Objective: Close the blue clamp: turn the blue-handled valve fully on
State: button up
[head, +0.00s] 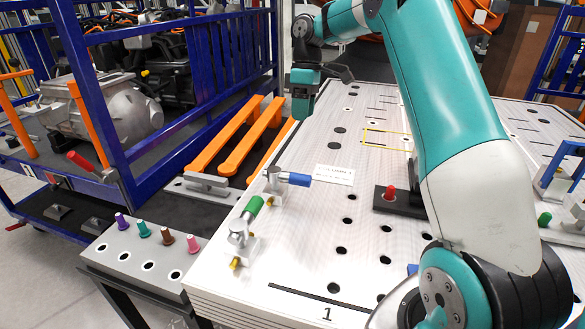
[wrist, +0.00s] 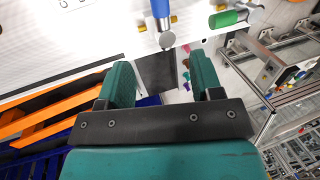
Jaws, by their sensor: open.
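The blue-handled valve (head: 298,179) stands on the left edge of the white work table (head: 300,240), its handle pointing right from a metal body. In the wrist view the blue handle (wrist: 160,9) points up from its round metal end, just beyond and between my fingertips. My gripper (head: 304,108) hangs above the table's far left side, behind the valve in the head view. In the wrist view its two teal fingers (wrist: 162,72) are apart with nothing between them. The green-handled valve (head: 252,208) sits nearer the camera, and also shows in the wrist view (wrist: 224,18).
A grey side shelf (head: 120,262) with several coloured pegs stands left of the table. Orange bars (head: 240,140) and a blue-framed cart (head: 200,75) lie beyond it. A red-knobbed fixture (head: 390,195) is right of the valves. The table between is mostly bare, with holes.

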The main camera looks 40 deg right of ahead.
aim_at(298, 175)
jog(key=x, duration=1.7)
jog(key=shift+s+f, duration=0.1)
jog(key=shift+s, duration=0.05)
grip_shut()
